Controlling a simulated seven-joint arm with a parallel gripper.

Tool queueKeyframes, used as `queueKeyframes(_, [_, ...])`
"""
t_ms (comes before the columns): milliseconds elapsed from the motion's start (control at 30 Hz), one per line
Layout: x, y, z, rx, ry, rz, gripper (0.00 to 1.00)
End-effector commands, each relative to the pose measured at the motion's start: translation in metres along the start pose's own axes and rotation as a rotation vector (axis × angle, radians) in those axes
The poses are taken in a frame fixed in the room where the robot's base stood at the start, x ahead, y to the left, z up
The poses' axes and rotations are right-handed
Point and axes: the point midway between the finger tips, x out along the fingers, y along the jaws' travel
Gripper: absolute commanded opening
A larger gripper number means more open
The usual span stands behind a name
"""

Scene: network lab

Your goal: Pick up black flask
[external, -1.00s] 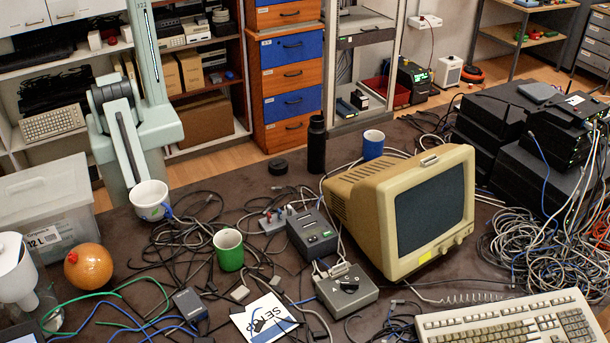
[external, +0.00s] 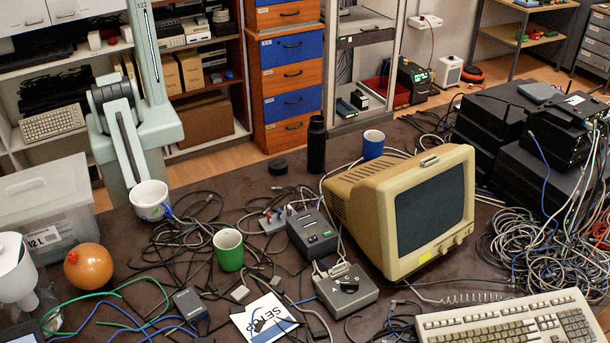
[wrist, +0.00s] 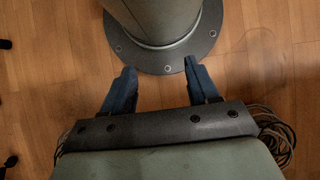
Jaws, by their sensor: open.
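The black flask (external: 316,145) stands upright near the back edge of the dark table in the external view, just left of the blue mug (external: 373,144). My gripper (wrist: 160,70) shows in the wrist view with its two blue fingers apart and nothing between them. It is over the wooden floor, by a round bolted base. The flask is not in the wrist view. I cannot make out my gripper in the external view, so its distance from the flask cannot be told.
A low black round object (external: 278,166) lies left of the flask. A beige monitor (external: 400,210) stands to its right front. A white mug (external: 150,200), a green mug (external: 229,250), grey boxes and tangled cables cover the table's middle. Bare tabletop shows around the flask's left side.

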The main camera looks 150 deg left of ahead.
Motion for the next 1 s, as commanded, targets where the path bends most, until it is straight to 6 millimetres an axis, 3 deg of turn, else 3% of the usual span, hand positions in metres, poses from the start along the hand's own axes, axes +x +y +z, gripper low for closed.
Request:
queueKeyframes(367, [0.000,0.000,0.000,0.000,0.000,0.000,0.95])
queueKeyframes(733, [-0.003,-0.001,-0.006,0.006,0.014,0.040,0.95])
queueKeyframes(1000, [-0.022,-0.007,-0.040,0.052,0.130,0.249,0.95])
